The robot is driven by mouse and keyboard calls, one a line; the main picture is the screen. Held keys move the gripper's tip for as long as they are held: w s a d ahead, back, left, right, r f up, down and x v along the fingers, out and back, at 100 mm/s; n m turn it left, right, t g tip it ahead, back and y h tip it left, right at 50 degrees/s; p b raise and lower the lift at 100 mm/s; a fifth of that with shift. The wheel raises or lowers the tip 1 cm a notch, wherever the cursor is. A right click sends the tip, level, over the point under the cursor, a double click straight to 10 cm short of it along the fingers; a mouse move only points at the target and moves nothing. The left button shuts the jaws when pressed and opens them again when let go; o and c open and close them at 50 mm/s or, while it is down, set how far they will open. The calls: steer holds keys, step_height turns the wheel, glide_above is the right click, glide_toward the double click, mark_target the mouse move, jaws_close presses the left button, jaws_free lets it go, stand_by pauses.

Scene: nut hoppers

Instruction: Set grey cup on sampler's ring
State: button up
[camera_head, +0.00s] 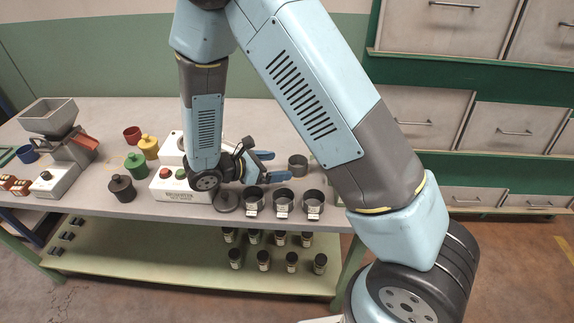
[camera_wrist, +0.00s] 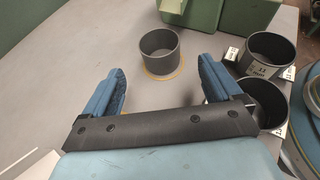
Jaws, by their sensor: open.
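The grey cup (camera_head: 298,165) stands upright on the table, right of centre; it also shows in the wrist view (camera_wrist: 158,54). A thin yellow ring line (camera_wrist: 165,77) shows on the tabletop around its near base. My gripper (camera_head: 273,165) is open and empty, its two blue fingers pointing toward the cup. In the wrist view the cup is beyond the fingertips (camera_wrist: 160,66), apart from both. A white machine (camera_head: 178,193) with a lettered front and a red button stands left of my gripper, partly hidden by my arm. I cannot tell which thing is the sampler.
Three dark labelled cups (camera_head: 283,198) stand in a row at the table's front edge, close to my gripper. A dark lidded pot (camera_head: 122,188), a green pot (camera_head: 135,165) and a yellow pot (camera_head: 149,147) stand left. A hopper (camera_head: 48,115) is farther left.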

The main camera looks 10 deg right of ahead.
steer(key=shift+v, duration=1.55)
steer(key=s+d+r+m+g+y, duration=0.3)
steer(key=d+r+m+g+y, duration=0.2)
steer(key=d+r+m, duration=0.8)
steer(key=s+d+r+m+t+y, duration=0.2)
steer(key=s+d+r+m+y, duration=0.1)
steer(key=r, duration=0.5)
steer(key=s+d+r+m+t+y, duration=0.3)
steer(key=s+d+r+m+y, duration=0.1)
steer(key=s+r, duration=0.5)
steer(key=d+m, duration=0.1)
steer(key=m, duration=0.1)
steer(key=shift+s+d+m, duration=0.35)
steer(key=shift+d+m, duration=0.05)
